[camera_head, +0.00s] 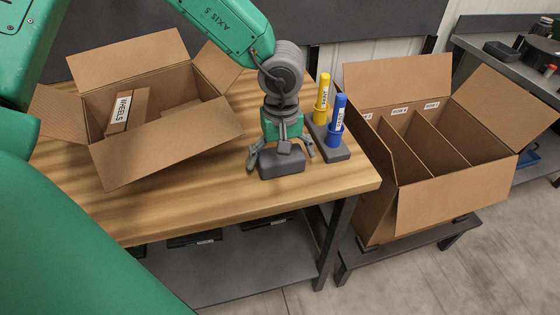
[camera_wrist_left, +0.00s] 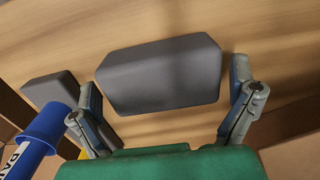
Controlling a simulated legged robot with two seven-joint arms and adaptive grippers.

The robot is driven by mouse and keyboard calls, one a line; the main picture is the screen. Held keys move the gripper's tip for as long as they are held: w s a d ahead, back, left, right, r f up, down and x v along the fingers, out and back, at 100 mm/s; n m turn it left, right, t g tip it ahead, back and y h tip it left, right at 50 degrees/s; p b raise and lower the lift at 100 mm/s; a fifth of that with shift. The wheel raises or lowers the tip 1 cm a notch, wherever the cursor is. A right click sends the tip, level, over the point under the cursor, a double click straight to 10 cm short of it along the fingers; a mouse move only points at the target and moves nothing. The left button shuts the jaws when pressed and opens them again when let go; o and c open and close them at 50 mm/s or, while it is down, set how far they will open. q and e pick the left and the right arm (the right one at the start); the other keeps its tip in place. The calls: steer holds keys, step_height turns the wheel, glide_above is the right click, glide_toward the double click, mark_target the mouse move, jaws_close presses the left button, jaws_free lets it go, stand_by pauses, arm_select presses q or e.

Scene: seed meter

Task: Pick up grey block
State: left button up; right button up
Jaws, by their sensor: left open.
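The grey block (camera_head: 282,164) lies on the wooden table near its front edge in the head view. It fills the upper middle of the left wrist view (camera_wrist_left: 162,75), with chamfered corners and a flat top. My left gripper (camera_head: 281,160) is above the block with its fingers spread. In the left wrist view my left gripper (camera_wrist_left: 168,110) shows one finger at each side of the block, with a gap on the right and a narrow gap or contact on the left. My right gripper is not in view.
A dark stand (camera_head: 335,152) holds a yellow marker (camera_head: 322,100) and a blue marker (camera_head: 336,122) just right of the gripper. An open cardboard box (camera_head: 165,150) is on the table's left. A divided cardboard box (camera_head: 450,200) stands right, on a low stand.

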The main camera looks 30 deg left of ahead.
arm_select(q)
steer(key=shift+d+r, duration=0.1)
steer(key=shift+d, duration=0.3)
steer(key=c, duration=0.4)
steer(key=shift+s+a, duration=0.1)
steer(key=shift+a, duration=0.25)
steer(key=shift+c, duration=0.7)
steer(key=shift+a, duration=0.25)
steer(key=shift+d, duration=0.2)
